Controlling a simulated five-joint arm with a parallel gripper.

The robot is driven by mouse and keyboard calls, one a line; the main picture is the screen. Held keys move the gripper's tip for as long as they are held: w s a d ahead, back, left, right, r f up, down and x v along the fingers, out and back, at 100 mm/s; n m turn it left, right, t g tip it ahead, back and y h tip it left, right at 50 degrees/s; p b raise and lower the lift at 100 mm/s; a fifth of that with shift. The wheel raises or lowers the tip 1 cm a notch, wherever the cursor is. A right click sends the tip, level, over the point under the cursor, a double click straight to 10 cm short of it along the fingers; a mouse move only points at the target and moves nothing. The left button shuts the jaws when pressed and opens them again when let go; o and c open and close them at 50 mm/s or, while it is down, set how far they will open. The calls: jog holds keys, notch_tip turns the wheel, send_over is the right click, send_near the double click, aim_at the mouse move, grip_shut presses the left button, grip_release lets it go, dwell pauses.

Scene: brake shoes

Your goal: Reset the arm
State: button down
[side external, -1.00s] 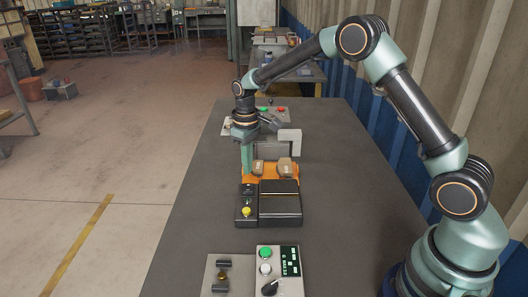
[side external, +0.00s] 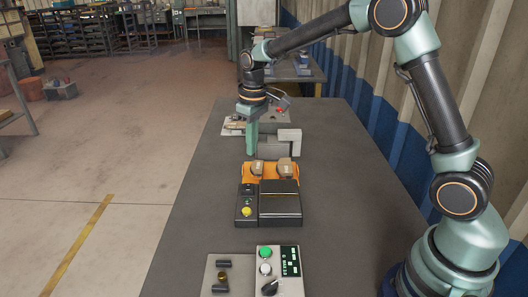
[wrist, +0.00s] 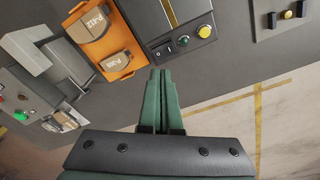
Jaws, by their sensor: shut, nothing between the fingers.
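My gripper (side external: 251,145) points down in the side external view, above the left side of the table, behind the orange tray (side external: 246,172). In the wrist view its green fingers (wrist: 162,75) are together with nothing between them. Two tan brake shoes lie on the orange tray: one on the left (side external: 257,167) and one on the right (side external: 285,167). In the wrist view, one shoe is marked P-412 (wrist: 90,22) and the other (wrist: 118,66) carries a label I cannot read surely. My gripper is apart from both shoes.
A black box with a yellow button (side external: 246,211) stands in front of the tray. A control panel (side external: 278,270) and a small plate with dark cylinders (side external: 212,270) lie nearer. A grey fixture (side external: 288,138) stands behind the tray. The table's right side (side external: 350,200) is clear.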

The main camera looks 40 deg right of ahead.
jog(key=s+r+m+t, duration=0.1)
jog(key=s+r+t, duration=0.2)
jog(key=s+r, duration=0.7)
jog(key=s+m+t, duration=0.1)
jog(key=s, duration=0.8)
jog(key=shift+s+m+t, duration=0.3)
jog(key=shift+s+t, duration=0.05)
jog(key=shift+t, duration=0.05)
jog(key=shift+d, duration=0.1)
